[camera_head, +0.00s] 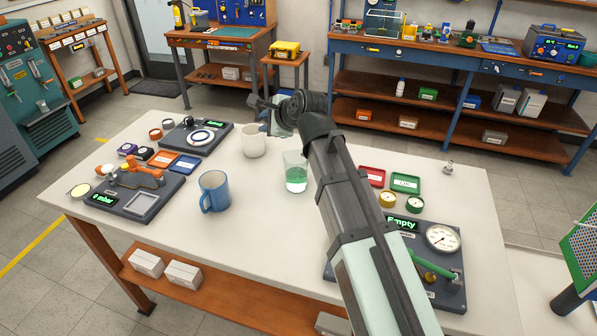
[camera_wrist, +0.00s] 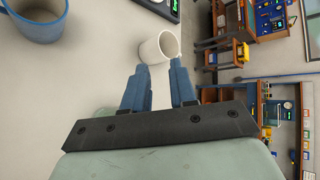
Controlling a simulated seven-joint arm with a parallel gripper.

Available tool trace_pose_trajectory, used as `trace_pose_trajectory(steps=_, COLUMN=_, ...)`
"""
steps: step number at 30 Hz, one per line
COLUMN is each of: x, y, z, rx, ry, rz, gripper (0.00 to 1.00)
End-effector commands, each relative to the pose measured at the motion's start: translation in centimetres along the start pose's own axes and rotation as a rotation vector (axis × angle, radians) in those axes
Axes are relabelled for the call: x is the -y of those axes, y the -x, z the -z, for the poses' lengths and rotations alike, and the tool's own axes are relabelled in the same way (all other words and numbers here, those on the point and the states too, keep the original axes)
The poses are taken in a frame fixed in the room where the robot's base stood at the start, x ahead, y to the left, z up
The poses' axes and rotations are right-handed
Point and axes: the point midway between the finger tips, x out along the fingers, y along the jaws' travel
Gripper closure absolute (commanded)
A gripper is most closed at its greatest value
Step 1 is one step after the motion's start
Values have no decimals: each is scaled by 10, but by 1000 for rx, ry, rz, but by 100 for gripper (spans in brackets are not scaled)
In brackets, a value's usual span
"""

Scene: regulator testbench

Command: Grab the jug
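Three vessels stand upright on the white table. A clear glass jug (camera_head: 295,178) with green liquid is near the middle, just left of my arm. A white mug (camera_head: 254,141) stands behind it to the left, and a blue mug (camera_head: 214,192) stands nearer the front left. In the wrist view the white mug (camera_wrist: 157,46) is just past the fingertips of my gripper (camera_wrist: 158,68), and the blue mug (camera_wrist: 36,18) is at the top left. The fingers are apart with nothing held. Whether they touch the white mug is unclear.
A test device (camera_head: 188,138) lies back left, another (camera_head: 134,192) front left, and a gauge device (camera_head: 440,250) front right. Red and green trays (camera_head: 405,184) lie right of my arm. The table front between the mugs and gauge device is clear.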

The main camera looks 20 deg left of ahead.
Motion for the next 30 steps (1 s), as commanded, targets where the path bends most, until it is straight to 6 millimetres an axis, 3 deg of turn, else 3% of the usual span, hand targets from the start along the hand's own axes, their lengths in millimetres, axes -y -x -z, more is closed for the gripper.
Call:
trace_pose_trajectory(steps=1, x=-2, y=5, z=22, rx=-10, ry=-88, rz=-22, gripper=74)
trace_pose_trajectory(steps=6, x=-14, y=24, z=86, rx=-37, ry=-396, rz=-103, gripper=74)
trace_pose_trajectory(steps=12, x=-30, y=50, z=145, rx=-64, ry=-726, rz=-181, gripper=74)
trace_pose_trajectory(steps=15, x=-36, y=61, z=165, rx=-75, ry=-847, rz=-209, gripper=74)
trace_pose_trajectory(steps=23, x=-45, y=70, z=185, rx=-86, ry=-985, rz=-242, gripper=74)
trace_pose_trajectory(steps=30, x=-53, y=36, z=184, rx=-87, ry=-987, rz=-246, gripper=74)
